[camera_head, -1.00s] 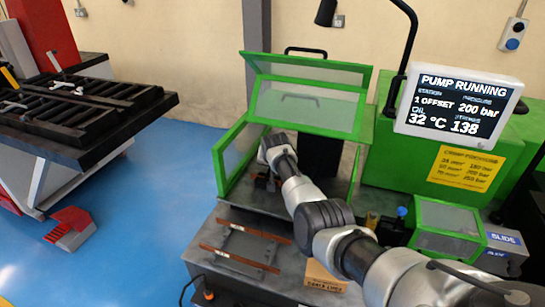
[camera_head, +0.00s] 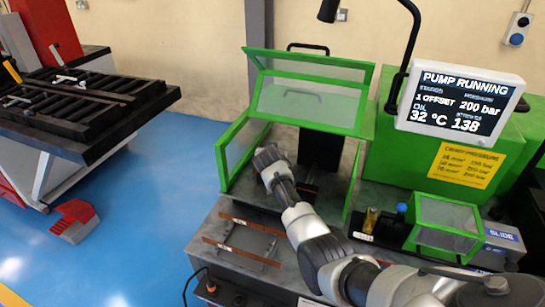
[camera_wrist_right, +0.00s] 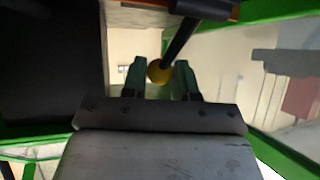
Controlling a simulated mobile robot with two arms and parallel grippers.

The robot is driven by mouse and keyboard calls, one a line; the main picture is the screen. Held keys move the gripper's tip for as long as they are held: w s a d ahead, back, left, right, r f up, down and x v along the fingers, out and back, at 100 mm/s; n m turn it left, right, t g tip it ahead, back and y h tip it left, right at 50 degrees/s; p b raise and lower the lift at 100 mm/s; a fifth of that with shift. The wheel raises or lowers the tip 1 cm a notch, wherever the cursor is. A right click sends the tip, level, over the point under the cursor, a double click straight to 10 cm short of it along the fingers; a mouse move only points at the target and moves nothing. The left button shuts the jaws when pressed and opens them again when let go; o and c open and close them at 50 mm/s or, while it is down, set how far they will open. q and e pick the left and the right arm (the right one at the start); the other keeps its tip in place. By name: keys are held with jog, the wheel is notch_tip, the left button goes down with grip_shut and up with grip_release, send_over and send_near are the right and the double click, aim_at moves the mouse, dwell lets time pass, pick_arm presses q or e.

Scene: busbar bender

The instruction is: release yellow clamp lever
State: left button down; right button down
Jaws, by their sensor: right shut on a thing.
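The rod runs up and to the right from the knob. In the head view my right arm reaches in from the right, with its wrist inside the green-framed guard (camera_head: 310,123). The fingers and the lever are hidden there behind the wrist. My left gripper is in neither view.
The screen (camera_head: 459,101) reads "PUMP RUNNING" and 200 bar. A small green-framed cover (camera_head: 447,222) and a blue knob (camera_head: 402,208) stand right of my arm. Copper-coloured bars (camera_head: 240,253) lie at the front. A black slatted table (camera_head: 75,105) stands at left across blue floor.

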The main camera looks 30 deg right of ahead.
jog(key=c, duration=0.9)
grip_release()
jog(key=shift+o, duration=0.2)
jog(key=v, duration=1)
jog(key=shift+s+a, duration=0.25)
jog(key=shift+s, duration=0.05)
jog(key=shift+r, duration=0.1)
